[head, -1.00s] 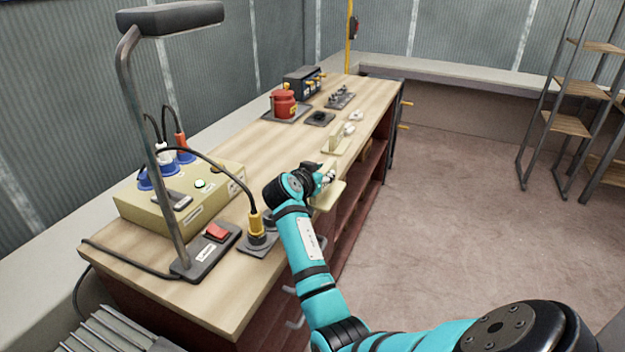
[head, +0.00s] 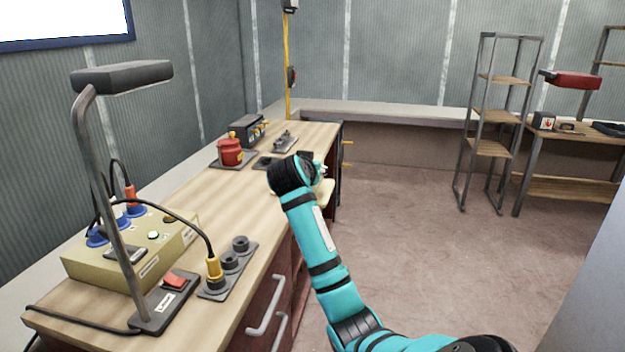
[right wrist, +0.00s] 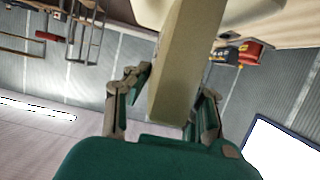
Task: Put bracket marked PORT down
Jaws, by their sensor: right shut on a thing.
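A cream bracket (right wrist: 185,70) is between the two fingers of my right gripper (right wrist: 170,98) in the right wrist view, which is shut on it. In the head view the right gripper (head: 316,172) is over the right edge of the wooden bench (head: 210,212), and a cream part of the bracket (head: 322,191) shows beside it. The arm hides most of the bracket there. No PORT mark can be read, and I cannot tell whether the bracket touches the bench. My left gripper is not in view.
A red pot (head: 230,152), a dark box (head: 246,131) and small fittings (head: 285,143) stand at the bench's far end. A lamp (head: 120,75), a yellow control box (head: 130,250) and a socket strip (head: 230,268) are near. Clear bench lies between. Open floor is right.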

